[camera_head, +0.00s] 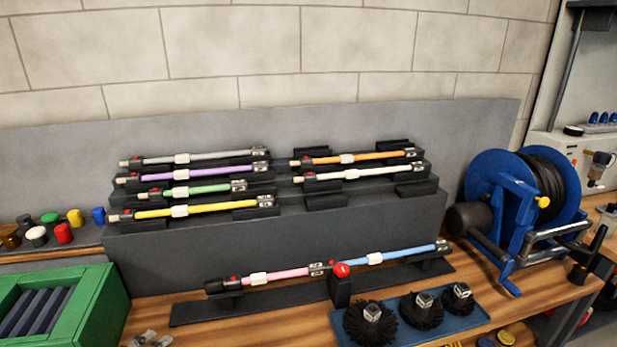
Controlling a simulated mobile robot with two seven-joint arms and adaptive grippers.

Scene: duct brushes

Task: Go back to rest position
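Neither of my grippers shows in the head view, and no part of my arms is clearly visible. A pink rod (277,275) and a blue rod (400,253) lie end to end on a dark low base (195,312) at the front of the bench. A red ball knob (341,270) on a dark post stands where they meet. Yellow (155,212), green (210,189), purple (205,170) and grey (215,156) rods rest on the left of the stepped dark rack (270,249). Orange (375,156) and white (370,174) rods rest on its right.
A blue tray (462,328) holds round black brushes (370,323) at the front. A blue cable reel (500,185) stands at the right. A green crate (88,315) stands at the left, with coloured caps (63,233) behind it. Small metal parts (150,339) lie at the front left.

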